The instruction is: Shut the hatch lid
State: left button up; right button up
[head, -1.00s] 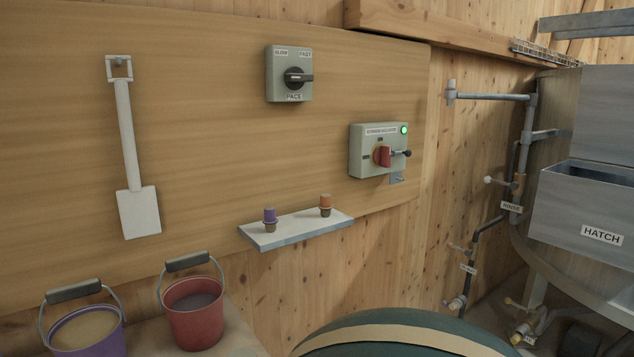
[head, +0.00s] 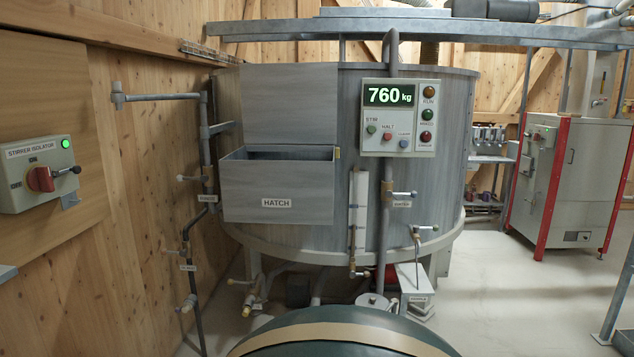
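The hatch (head: 277,190) is a grey metal box on the front of the round mixer tank, with a "HATCH" label on its face. Its lid (head: 289,103) stands upright behind the box, against the tank. The box's top is open and a dark gap shows inside. Neither of my grippers is in the head view.
A panel (head: 399,117) reading 760 kg is right of the lid. Pipes and valves (head: 207,190) run left of the tank. The isolator box (head: 42,172) is on the left wall. A green rounded shape (head: 340,335) fills the bottom centre. Open floor lies at right.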

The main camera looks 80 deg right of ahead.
aim_at(293, 103)
jog(key=k+l+z, duration=0.1)
jog(key=z, duration=0.35)
jog(key=k+l+z, duration=0.1)
jog(key=l+z, duration=0.2)
jog(key=z, duration=0.15)
jog(key=l+z, duration=0.25)
jog(key=z, duration=0.2)
jog(key=l+z, duration=0.4)
jog(key=l, duration=1.2)
jog(key=i+j+z, duration=0.1)
jog(key=z, duration=0.8)
jog(key=i+j+z, duration=0.25)
jog(key=j+z, duration=0.3)
jog(key=i+j+z, duration=0.1)
jog(key=j+z, duration=0.15)
jog(key=j, duration=0.2)
jog(key=j+z, duration=0.3)
jog(key=j, duration=0.8)
jog(key=j+z, duration=0.1)
jog(key=j, duration=1)
jog(key=j+u, duration=0.1)
jog(key=j, duration=0.85)
